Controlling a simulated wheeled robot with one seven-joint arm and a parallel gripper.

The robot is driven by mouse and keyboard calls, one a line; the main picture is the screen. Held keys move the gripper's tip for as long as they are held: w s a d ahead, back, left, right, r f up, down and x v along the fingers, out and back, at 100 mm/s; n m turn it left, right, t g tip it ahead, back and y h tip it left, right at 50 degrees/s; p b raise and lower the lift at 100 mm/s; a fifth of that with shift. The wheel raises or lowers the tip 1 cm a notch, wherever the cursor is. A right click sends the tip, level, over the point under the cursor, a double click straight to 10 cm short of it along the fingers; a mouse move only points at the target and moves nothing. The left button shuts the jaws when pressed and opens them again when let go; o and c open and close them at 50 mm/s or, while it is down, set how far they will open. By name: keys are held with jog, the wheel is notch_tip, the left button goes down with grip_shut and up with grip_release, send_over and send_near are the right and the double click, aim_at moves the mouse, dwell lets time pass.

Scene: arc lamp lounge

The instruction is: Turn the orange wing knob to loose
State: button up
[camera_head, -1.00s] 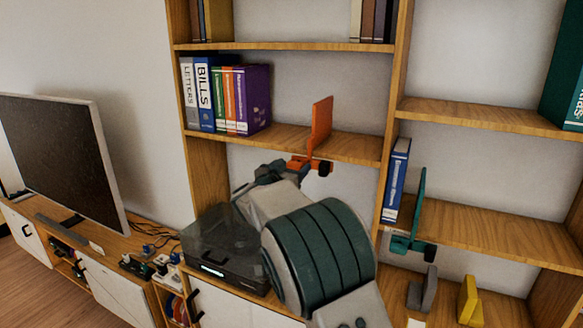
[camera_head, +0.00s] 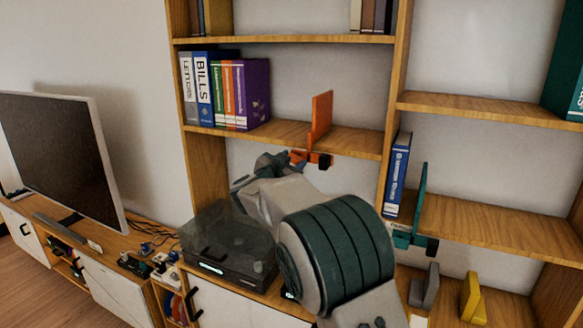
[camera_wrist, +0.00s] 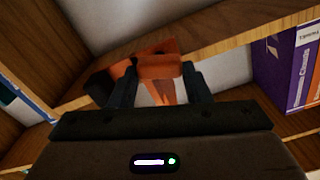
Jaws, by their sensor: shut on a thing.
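An orange bookend (camera_head: 321,115) stands upright on the middle shelf, its clamp at the shelf's front edge. The orange wing knob (camera_head: 297,157) shows small at the clamp, just below that edge. My gripper (camera_head: 287,161) reaches it from the lower left. In the wrist view, the orange wing knob (camera_wrist: 160,67) lies between the two dark fingers of my gripper (camera_wrist: 160,86), which are shut on it. The fingers hide its sides, and its exact angle is hard to read. A dark block (camera_head: 326,161) sits at the right of the clamp.
Binders and a purple book (camera_head: 257,95) stand left on the same shelf. A teal bookend (camera_head: 418,205) is clamped to the lower right shelf beside a blue book (camera_head: 397,175). A lidded turntable (camera_head: 228,245) sits below my arm. A television (camera_head: 62,150) is at left.

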jog(key=m+b, duration=0.1)
jog(key=m, duration=0.1)
jog(key=m+b, duration=0.1)
jog(key=shift+d+f+m+b, duration=0.1)
jog(key=shift+f+m+b, duration=0.15)
jog(key=shift+m+b, duration=0.15)
jog(key=m+b, duration=0.2)
jog(key=m, duration=0.1)
jog(key=shift+f+m+b, duration=0.1)
jog(key=shift+m+b, duration=0.2)
jog(key=m+b, duration=0.3)
jog(key=m, duration=0.1)
jog(key=shift+m+b, duration=0.85)
jog(key=shift+m, duration=0.45)
jog(key=o, duration=1)
jog(key=shift+s, duration=0.15)
jog(key=b+v, duration=0.3)
jog(key=v, duration=1)
jog(key=shift+s, duration=0.35)
